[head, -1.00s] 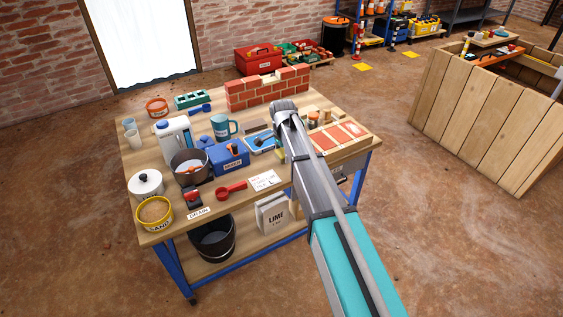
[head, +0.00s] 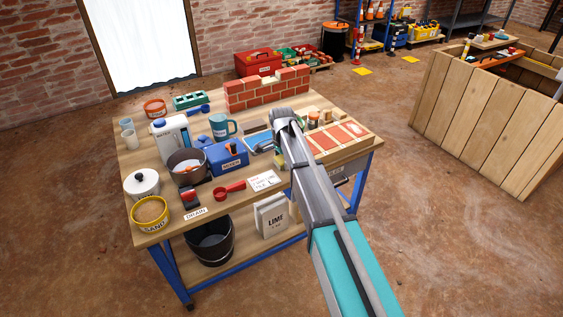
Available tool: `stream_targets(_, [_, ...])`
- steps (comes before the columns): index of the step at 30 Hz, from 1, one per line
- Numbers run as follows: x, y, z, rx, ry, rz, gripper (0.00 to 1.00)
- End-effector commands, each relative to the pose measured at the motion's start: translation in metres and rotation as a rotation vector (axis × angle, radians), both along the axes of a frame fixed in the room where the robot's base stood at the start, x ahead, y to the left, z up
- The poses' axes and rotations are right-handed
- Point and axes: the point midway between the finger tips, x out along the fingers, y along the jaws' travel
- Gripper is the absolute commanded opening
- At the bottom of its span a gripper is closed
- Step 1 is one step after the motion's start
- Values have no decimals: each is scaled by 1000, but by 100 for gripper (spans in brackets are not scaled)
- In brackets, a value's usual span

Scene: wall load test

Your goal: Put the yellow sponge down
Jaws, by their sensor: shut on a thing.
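My gripper (head: 280,149) is over the front middle of the workbench (head: 230,190), left of the brick-pattern panel. Its jaws are largely hidden by my own wrist. A small yellow block, the yellow sponge (head: 280,160), shows at the jaw end, just right of the blue tray (head: 258,138). My gripper is shut on it. The sponge is low over the bench; whether it touches the top cannot be told.
A brick wall model (head: 266,92) stands behind. The brick-pattern panel (head: 335,138) and small jars (head: 313,120) are close on the right.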

Motion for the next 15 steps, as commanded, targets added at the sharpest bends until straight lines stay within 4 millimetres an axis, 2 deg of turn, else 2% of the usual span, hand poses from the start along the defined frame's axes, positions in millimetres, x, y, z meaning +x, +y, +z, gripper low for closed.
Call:
stream_targets(2, [0, 0, -3, 0, 0, 0, 46])
stream_targets(3, [0, 0, -3, 0, 0, 0, 86])
stream_targets(5, [0, 0, -2, 0, 0, 0, 97])
stream_targets(6, [0, 0, -2, 0, 0, 0, 100])
stream_targets(15, [0, 0, -2, 0, 0, 0, 100])
